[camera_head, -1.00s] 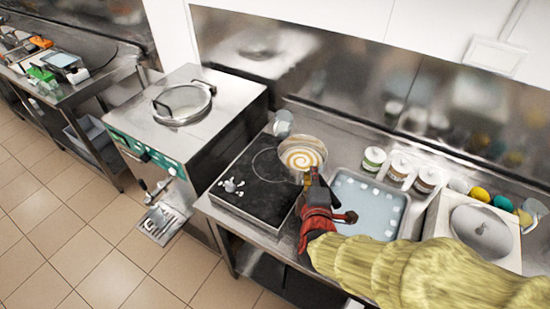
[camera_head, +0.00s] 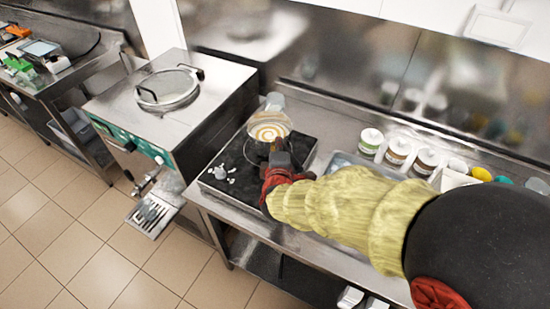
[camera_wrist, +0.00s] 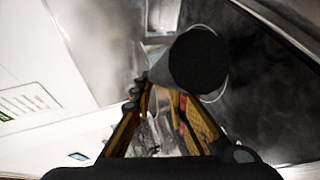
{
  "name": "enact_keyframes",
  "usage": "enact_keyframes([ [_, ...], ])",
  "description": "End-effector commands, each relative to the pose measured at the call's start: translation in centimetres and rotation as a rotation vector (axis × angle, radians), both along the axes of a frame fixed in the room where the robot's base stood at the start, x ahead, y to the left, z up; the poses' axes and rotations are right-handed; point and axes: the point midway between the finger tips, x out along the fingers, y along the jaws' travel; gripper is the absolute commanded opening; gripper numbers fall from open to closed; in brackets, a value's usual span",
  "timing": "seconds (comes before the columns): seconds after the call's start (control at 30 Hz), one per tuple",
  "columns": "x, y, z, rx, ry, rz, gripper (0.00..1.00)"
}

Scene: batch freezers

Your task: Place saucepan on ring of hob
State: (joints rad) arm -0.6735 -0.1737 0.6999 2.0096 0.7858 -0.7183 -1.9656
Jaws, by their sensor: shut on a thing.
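The saucepan (camera_head: 270,126), with an orange and white swirl inside, is over the rear part of the black hob (camera_head: 245,192) in the head view. My gripper (camera_head: 280,154) is shut on its handle from the front right. In the wrist view the handle's dark round end (camera_wrist: 200,62) sticks up between the fingers of my gripper (camera_wrist: 167,95). The pan looks upright. I cannot tell whether its base touches the hob.
A clear jug (camera_head: 274,100) stands close behind the saucepan. A steel batch freezer (camera_head: 170,105) is left of the hob. Several lidded tubs (camera_head: 398,152) stand to the right, beside a tray (camera_head: 338,163) partly hidden by my arm. White controls (camera_head: 222,173) sit at the hob's front left.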

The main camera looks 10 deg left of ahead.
Motion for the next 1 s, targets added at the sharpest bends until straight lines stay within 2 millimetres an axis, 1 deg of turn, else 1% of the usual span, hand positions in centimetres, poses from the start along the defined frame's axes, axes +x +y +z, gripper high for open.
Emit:
enact_keyframes([
  [0.03,0.6,0.3,-0.5,0.003,-0.007,-0.001,0.0],
  [0.1,1.0,0.6,-1.0,0.003,-0.008,-0.001,0.0],
  [0.37,1.8,1.1,-2.0,0.004,-0.007,-0.001,0.0],
  [0.43,2.2,1.4,-2.8,0.004,-0.007,-0.001,0.0],
  [0.53,2.2,1.3,-4.3,0.003,-0.006,-0.001,0.0],
  [0.63,2.1,1.3,-5.4,0.003,-0.007,-0.001,0.0],
  [1.0,2.1,1.3,-5.6,0.004,-0.007,-0.001,0.0],
])
